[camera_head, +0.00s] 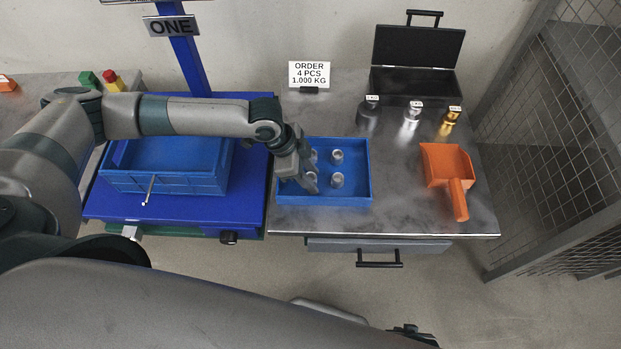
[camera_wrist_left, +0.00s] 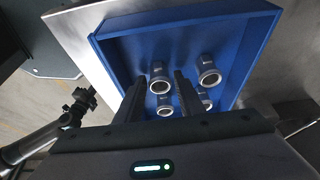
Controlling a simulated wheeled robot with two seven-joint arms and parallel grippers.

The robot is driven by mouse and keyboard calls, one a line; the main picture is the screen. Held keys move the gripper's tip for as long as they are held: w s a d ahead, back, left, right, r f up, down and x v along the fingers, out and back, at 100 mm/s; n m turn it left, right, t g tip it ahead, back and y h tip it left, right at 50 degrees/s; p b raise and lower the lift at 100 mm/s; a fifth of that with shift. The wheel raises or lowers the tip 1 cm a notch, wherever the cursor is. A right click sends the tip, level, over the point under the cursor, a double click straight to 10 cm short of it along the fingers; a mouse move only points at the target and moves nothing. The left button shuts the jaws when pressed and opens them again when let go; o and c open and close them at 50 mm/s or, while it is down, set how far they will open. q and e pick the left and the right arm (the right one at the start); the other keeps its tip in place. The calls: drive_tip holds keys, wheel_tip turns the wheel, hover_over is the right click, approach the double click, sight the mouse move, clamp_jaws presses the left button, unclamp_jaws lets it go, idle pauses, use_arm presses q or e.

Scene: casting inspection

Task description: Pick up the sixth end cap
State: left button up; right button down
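Several grey cylindrical end caps stand in a shallow blue tray (camera_head: 366,197). Two clear ones are the far end cap (camera_head: 337,157) and the near end cap (camera_head: 337,180) on the tray's right side. Others at the left are partly hidden by my left gripper (camera_head: 309,184), which reaches down into the tray. In the left wrist view its two fingers (camera_wrist_left: 158,98) are apart, with one end cap (camera_wrist_left: 160,80) showing between them; contact cannot be told. My right gripper (camera_head: 412,335) is only partly seen at the bottom edge, its fingers unclear.
A larger blue crate (camera_head: 165,182) stands on the blue scale platform to the left. An orange scoop (camera_head: 449,168), labelled weights (camera_head: 410,121), an open black case (camera_head: 415,80) and an order sign (camera_head: 309,73) surround the tray. A wire fence closes the right side.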

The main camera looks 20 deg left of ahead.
sight(311, 176)
use_arm(q)
drive_tip(key=c, duration=0.7)
drive_tip(key=shift+r, duration=0.8)
wheel_tip(311, 176, up, 3)
drive_tip(key=shift+f, duration=0.2)
drive_tip(key=s+d+r, duration=0.2)
drive_tip(key=d, duration=0.1)
drive_tip(key=s+d+r, duration=0.2)
drive_tip(key=d, duration=0.1)
drive_tip(key=s+d+r, duration=0.2)
drive_tip(key=d+r, duration=0.1)
drive_tip(key=shift+s+d, duration=0.2)
drive_tip(key=shift+d, duration=0.2)
